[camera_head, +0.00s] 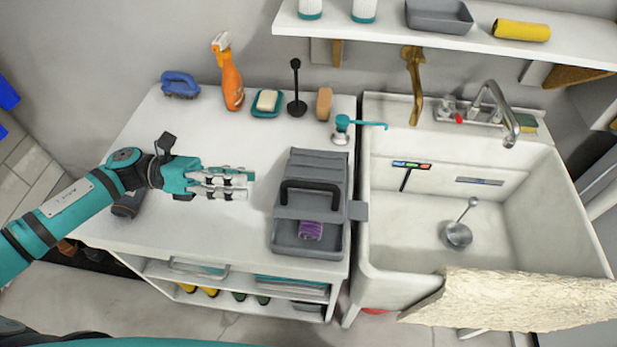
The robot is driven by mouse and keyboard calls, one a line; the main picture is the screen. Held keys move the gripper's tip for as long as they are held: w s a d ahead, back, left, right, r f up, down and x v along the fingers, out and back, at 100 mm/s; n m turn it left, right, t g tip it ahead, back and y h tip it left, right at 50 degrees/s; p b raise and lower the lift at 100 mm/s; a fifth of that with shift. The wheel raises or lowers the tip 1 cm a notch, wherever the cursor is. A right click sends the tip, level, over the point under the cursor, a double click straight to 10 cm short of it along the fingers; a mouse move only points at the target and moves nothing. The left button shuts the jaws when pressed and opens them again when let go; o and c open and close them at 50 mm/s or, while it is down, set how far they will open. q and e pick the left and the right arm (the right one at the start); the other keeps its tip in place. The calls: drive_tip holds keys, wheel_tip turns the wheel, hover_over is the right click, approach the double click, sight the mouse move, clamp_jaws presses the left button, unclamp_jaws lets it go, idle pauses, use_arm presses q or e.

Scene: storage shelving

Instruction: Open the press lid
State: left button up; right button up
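The press (320,165) is a dark grey unit on the white counter, left of the sink. A black bar handle (310,186) stands across its middle. A purple item (311,230) sits in its front part. The rear part of the press lies flat and looks closed, though the lid's edges are hard to make out. My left gripper (248,184) is left of the press, pointing right at the handle, with a gap to it. Its two fingers look slightly apart, with nothing between them. My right gripper is not in view.
The white sink (400,235) adjoins at right. The counter around my gripper is mostly clear.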

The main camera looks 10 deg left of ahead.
sight(293, 185)
use_arm(q)
drive_tip(key=d, duration=0.2)
drive_tip(key=d+p, duration=0.1)
drive_tip(key=d, duration=0.1)
drive_tip(key=shift+w+d+r, duration=0.1)
drive_tip(key=shift+r, duration=0.15)
drive_tip(key=d+p, duration=0.2)
drive_tip(key=d, duration=0.5)
drive_tip(key=shift+d+f, duration=0.15)
drive_tip(key=shift+d, duration=0.05)
drive_tip(key=shift+d+f, duration=0.1)
drive_tip(key=shift+d, duration=0.4)
clamp_jaws()
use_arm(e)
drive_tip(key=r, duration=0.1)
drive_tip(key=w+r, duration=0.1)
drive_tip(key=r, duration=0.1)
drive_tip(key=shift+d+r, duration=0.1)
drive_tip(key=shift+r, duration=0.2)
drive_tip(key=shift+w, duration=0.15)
